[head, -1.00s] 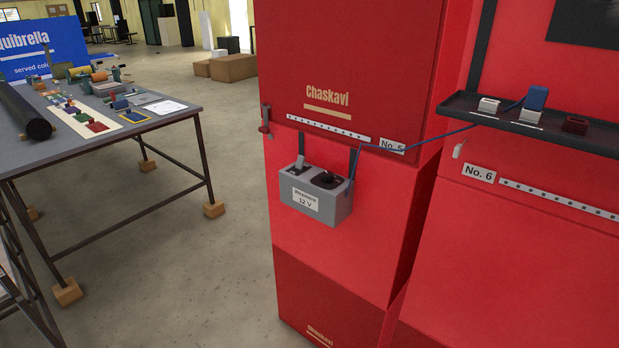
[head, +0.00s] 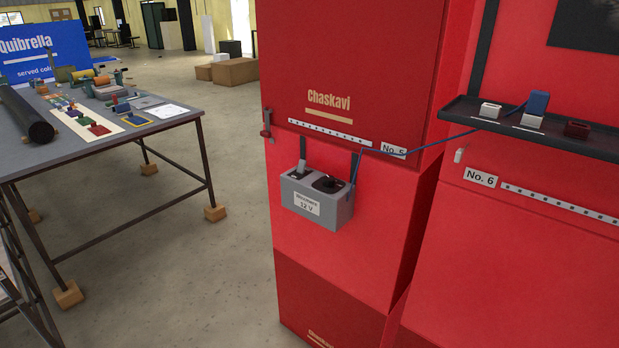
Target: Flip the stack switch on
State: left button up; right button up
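A grey box labelled 12 V (head: 329,216) hangs by two dark straps on the front of the red "Chaskavi" box (head: 340,60). On its top are a small light-grey lever (head: 300,167) at the left and a black round knob (head: 327,183) at the right. A small red lever-like fitting (head: 266,124) is on the left edge of the red box marked No. 5. I cannot tell which of these is the stack switch, nor its setting. Neither of my grippers is in view.
A dark shelf (head: 460,107) at right holds small white, blue and dark red blocks; a blue cable (head: 437,142) runs from it to the grey box. A cluttered workbench (head: 120,141) stands left. Open concrete floor (head: 236,190) lies between.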

aim_at(302, 164)
jog(key=i+j, duration=0.15)
jog(key=j, duration=0.3)
jog(key=i+j+z, duration=0.15)
jog(key=j, duration=0.3)
jog(key=i+j, duration=0.1)
jog(key=j, duration=0.35)
jog(key=i+j+z, duration=0.15)
jog(key=j, duration=0.3)
